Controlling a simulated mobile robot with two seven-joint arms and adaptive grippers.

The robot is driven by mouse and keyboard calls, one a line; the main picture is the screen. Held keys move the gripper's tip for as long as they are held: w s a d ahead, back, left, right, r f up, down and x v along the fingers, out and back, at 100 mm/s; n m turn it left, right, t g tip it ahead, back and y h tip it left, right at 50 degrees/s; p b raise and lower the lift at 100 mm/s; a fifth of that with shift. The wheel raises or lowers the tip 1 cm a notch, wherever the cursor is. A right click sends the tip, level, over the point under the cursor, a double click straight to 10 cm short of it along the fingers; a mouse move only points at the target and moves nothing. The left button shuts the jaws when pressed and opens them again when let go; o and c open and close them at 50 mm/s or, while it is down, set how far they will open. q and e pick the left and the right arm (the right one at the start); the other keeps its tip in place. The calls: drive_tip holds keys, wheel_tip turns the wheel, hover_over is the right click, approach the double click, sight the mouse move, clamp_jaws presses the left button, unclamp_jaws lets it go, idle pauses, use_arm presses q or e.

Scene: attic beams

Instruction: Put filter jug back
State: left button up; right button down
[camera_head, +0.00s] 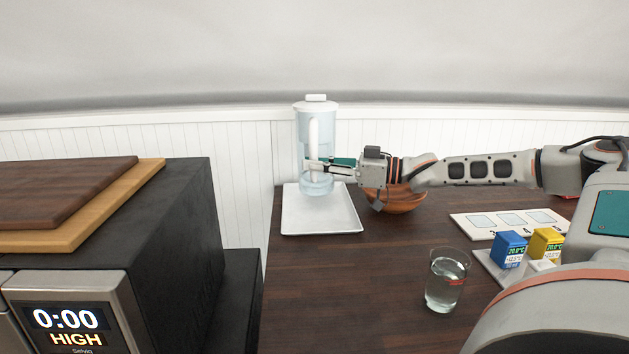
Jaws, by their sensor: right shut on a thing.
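The filter jug (317,135) is clear with a white lid and a white handle. It is upright over the back part of a white tray (320,217) on the dark wooden table. I cannot tell whether its base touches the tray. My right gripper (322,169) comes in from the right and is shut on the jug at its handle. The fingers partly hide the lower handle. My left gripper is not in view.
A wooden bowl (400,201) stands right behind my right wrist. A glass of water (446,281) stands near the front. Blue (508,248) and yellow (545,244) boxes and a white panel (510,223) are at right.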

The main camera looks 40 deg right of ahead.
sight(315, 179)
drive_tip(key=f, duration=0.3)
drive_tip(key=shift+w+d+f+b, duration=0.15)
drive_tip(key=shift+w+f+b, duration=0.05)
drive_tip(key=shift+b, duration=0.1)
drive_tip(key=shift+f, duration=0.25)
drive_tip(key=shift+r, duration=0.1)
drive_tip(key=c, duration=2)
unclamp_jaws()
drive_tip(key=shift+f, duration=0.2)
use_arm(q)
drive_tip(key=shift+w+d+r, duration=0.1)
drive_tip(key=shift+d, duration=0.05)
